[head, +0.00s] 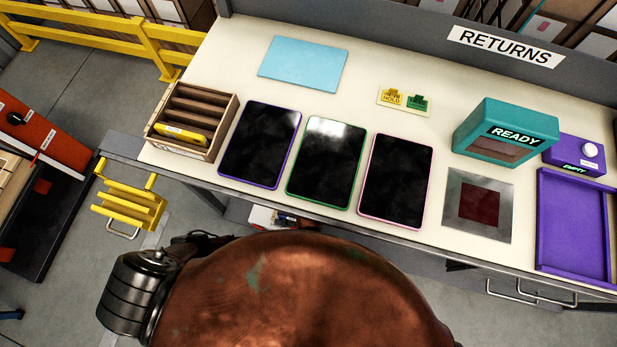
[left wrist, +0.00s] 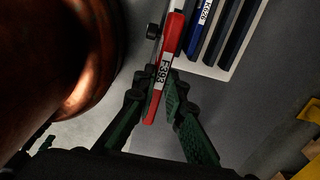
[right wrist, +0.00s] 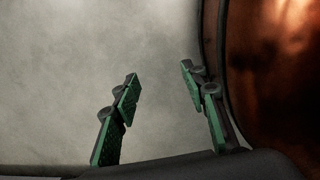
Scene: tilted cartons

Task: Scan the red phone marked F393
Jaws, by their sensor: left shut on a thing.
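The red phone (left wrist: 173,38) has a white label reading F393 in the left wrist view. My left gripper (left wrist: 156,92) is shut on its lower end, with one finger on each side; the phone points away between the fingertips. My right gripper (right wrist: 160,76) is open and empty over plain grey floor in the right wrist view. Neither gripper shows in the head view. A teal box marked READY (head: 507,122) stands on the table's right side, with a metal plate with a dark red square (head: 452,208) in front of it.
A blue thing labelled K626 (left wrist: 203,22) stands beside dark bars, close to the phone. The table (head: 225,75) holds a wooden rack (head: 203,105) with a yellow phone, three black pads (head: 325,165), a light blue mat (head: 303,63), a purple EMPTY box (head: 572,155) and a purple tray (head: 548,215).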

